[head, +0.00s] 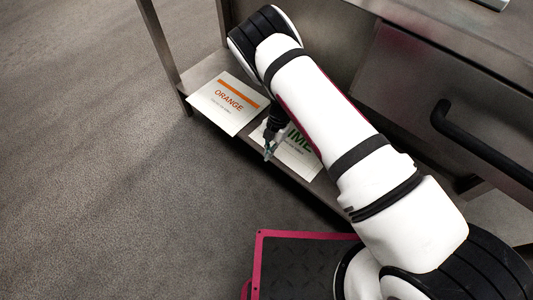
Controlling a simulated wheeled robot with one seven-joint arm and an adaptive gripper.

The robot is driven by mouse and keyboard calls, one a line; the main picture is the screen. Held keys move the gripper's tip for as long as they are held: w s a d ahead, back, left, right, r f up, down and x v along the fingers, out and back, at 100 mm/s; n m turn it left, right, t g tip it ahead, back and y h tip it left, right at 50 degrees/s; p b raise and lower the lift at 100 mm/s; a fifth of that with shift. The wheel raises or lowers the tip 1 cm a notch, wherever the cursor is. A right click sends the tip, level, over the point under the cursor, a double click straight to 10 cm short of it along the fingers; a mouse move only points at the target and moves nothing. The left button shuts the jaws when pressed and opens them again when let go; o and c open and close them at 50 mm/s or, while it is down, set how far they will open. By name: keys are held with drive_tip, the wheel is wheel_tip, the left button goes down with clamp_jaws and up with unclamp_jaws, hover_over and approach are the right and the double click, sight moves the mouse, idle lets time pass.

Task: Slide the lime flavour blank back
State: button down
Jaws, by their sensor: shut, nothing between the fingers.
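The lime flavour blank (297,156) is a white card with green lettering. It lies on the low metal shelf, partly hidden behind my arm; only part of its green word shows. My gripper (268,155) points down at the left part of the lime card, near the shelf's front edge. Its fingers are shut with nothing seen between them. I cannot tell whether the fingertips touch the card.
An orange flavour blank (229,102) lies on the shelf to the left. The shelf (196,73) sits under a metal bench with a drawer (420,85) and a black handle (480,150). Open grey floor (90,180) lies to the left.

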wheel_tip(320, 180, up, 10)
drive_tip(key=p, duration=0.5)
drive_tip(key=shift+s+a+f+p, duration=0.15)
drive_tip(key=shift+s+f+p, duration=0.1)
drive_tip(key=shift+s+p, duration=0.1)
